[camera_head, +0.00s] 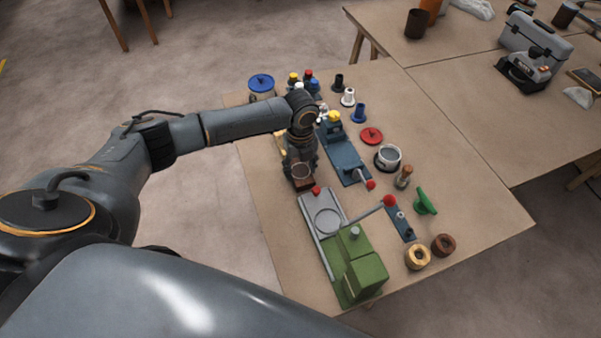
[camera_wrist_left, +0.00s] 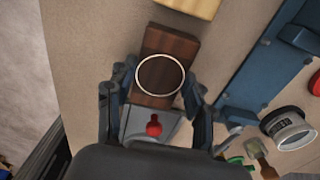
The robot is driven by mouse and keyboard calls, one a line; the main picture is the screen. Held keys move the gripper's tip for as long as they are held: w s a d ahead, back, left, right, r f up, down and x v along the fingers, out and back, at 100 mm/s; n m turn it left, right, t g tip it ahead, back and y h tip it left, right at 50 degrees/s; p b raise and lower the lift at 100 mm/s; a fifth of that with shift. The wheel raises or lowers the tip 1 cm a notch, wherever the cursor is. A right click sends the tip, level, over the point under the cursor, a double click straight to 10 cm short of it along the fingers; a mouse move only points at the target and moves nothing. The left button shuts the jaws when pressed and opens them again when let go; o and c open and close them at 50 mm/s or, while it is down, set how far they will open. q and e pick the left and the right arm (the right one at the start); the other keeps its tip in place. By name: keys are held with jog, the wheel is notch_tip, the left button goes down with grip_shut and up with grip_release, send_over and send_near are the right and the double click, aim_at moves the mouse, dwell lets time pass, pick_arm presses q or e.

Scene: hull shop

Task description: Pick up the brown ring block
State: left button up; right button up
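A brown block (camera_wrist_left: 168,44) with a pale ring (camera_wrist_left: 137,78) on its top lies below my left gripper in the left wrist view. In the head view its brown edge (camera_head: 304,186) shows under the gripper, and the rest is mostly hidden. My left gripper (camera_head: 301,170) points down over the block. In the left wrist view the fingers of this gripper (camera_wrist_left: 156,100) are spread, one on each side of the block. I cannot tell whether they touch it. My right gripper is not in view.
A grey and green machine (camera_head: 362,272) with a red knob (camera_head: 316,190) stands close in front. A blue vise-like tool (camera_head: 343,158) is to the right. A pale yellow block (camera_wrist_left: 188,6) lies just beyond. A dark brown ring (camera_head: 443,245) lies at the right.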

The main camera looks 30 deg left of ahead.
pick_arm(q)
jog(key=c, duration=0.3)
jog(key=shift+c, duration=0.2)
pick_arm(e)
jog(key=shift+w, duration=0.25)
pick_arm(q)
jog(key=shift+r, duration=0.1)
